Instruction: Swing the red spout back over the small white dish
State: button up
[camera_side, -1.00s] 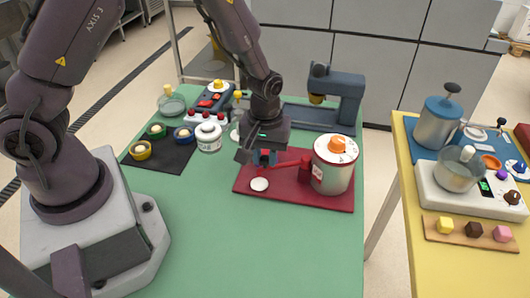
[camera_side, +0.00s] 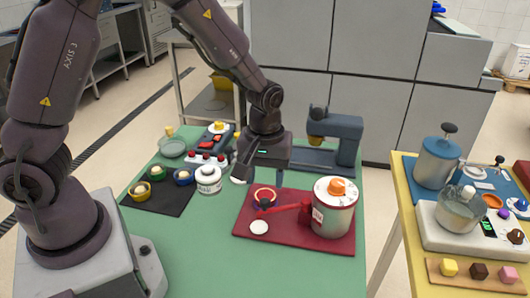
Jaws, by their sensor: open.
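The white pot (camera_side: 331,220) with an orange knob stands on the right of a dark red board (camera_side: 290,240). Its red spout (camera_side: 290,208) reaches left from the pot. The spout's dark end lies at the near edge of a round, orange-rimmed dish (camera_side: 265,190), behind the small white dish (camera_side: 259,227) in the picture. The spout end is not over the white dish. My gripper (camera_side: 256,182) is open and empty, above and behind the spout end, and appears clear of it. Its fingertips are small and partly hard to make out.
A white lidded jar (camera_side: 208,180) stands left of the board. A dark mat (camera_side: 160,200) with several small bowls lies farther left. A blue-grey machine (camera_side: 335,135) stands behind the pot. The green table front is clear.

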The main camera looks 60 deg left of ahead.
notch_tip(320, 180, up, 7)
jog(key=shift+f, duration=0.2)
dwell(0.3)
jog(key=s+a+r+m+t, duration=0.2)
jog(key=s+r+m+t, duration=0.3)
jog(key=s+r+m, duration=0.4)
jog(key=s+r, duration=0.4)
jog(key=s, duration=0.2)
jog(key=shift+s+a+r+t, duration=0.3)
jog(key=shift+s+r, duration=0.05)
jog(key=shift+r, duration=0.05)
